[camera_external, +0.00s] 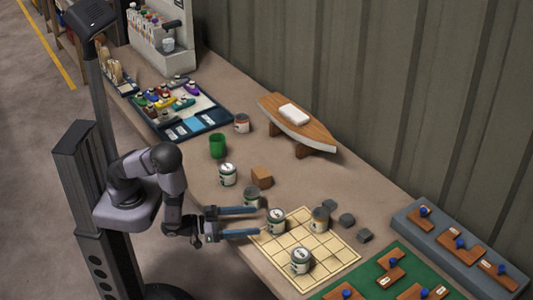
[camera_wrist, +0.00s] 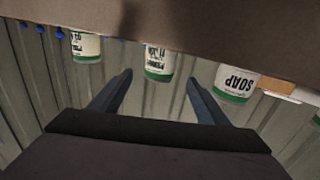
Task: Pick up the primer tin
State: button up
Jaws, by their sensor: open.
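My gripper (camera_external: 257,222) is open, its two blue fingers pointing right, level with the bench. A pale-labelled tin with a green band (camera_external: 276,221) stands on the gridded board just beyond the fingertips. In the wrist view, which shows the bench upside down, a similar tin (camera_wrist: 160,60) is ahead between the fingers (camera_wrist: 159,77), its label partly cut off. Nothing is held. No label readable as primer shows, so I cannot tell which tin is primer.
A wooden block (camera_external: 262,177), green cup (camera_external: 217,146) and several grey blocks (camera_external: 347,220) are nearby. A hull model (camera_external: 297,125) stands near the wall.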

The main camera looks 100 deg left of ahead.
aim_at(270, 217)
jog(key=shift+b+x, duration=0.9)
jog(key=shift+x, duration=0.1)
jog(key=shift+w+a+r+p, duration=0.15)
jog(key=shift+w+r+p, duration=0.05)
jog(key=shift+w+p, duration=0.15)
jog(key=shift+p+x, duration=0.6)
jog(key=shift+x, duration=1.7)
jog(key=c, duration=1.4)
